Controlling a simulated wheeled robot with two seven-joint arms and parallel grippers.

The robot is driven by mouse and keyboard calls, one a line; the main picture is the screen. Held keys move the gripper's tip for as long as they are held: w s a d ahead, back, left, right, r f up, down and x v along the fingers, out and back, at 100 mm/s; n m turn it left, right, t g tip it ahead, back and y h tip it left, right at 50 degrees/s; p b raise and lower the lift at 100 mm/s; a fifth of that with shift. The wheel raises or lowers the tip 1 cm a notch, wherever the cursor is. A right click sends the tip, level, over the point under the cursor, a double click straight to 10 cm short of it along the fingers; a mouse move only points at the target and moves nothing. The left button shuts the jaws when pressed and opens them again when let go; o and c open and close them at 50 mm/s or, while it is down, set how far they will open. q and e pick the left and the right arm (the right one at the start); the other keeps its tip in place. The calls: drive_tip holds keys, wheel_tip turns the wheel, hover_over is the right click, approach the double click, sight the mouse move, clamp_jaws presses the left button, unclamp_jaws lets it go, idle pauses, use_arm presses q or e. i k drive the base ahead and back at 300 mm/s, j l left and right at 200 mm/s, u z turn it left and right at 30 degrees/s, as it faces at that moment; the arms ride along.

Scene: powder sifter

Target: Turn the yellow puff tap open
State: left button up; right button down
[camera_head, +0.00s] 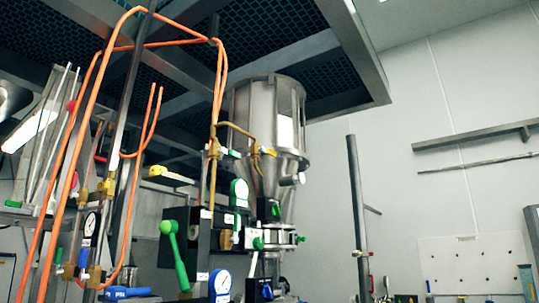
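A yellow tap handle (176,177) with a white end sticks out left of the steel hopper, in the middle of the head view. Another small yellow fitting (256,149) sits on the hopper's side, where a brown hose ends. I cannot tell from their labels which is the puff tap, nor whether either is open. Neither of my grippers shows in the view.
The steel hopper (268,112) stands under a metal frame with dark grating. Orange hoses (86,110) and posts crowd the left. A green lever (175,255) and pressure gauges (221,283) are below. The right wall has a shelf (470,138).

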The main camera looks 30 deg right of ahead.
sight(268, 152)
drive_tip(key=l, duration=0.55)
drive_tip(key=l+z, duration=0.15)
drive_tip(key=l, duration=0.4)
drive_tip(key=i+l, duration=0.15)
drive_tip(key=l, duration=0.4)
drive_tip(key=l+z, duration=0.15)
drive_tip(key=l, duration=0.4)
drive_tip(key=i+l, duration=0.15)
drive_tip(key=l, duration=0.4)
drive_tip(key=z, duration=0.05)
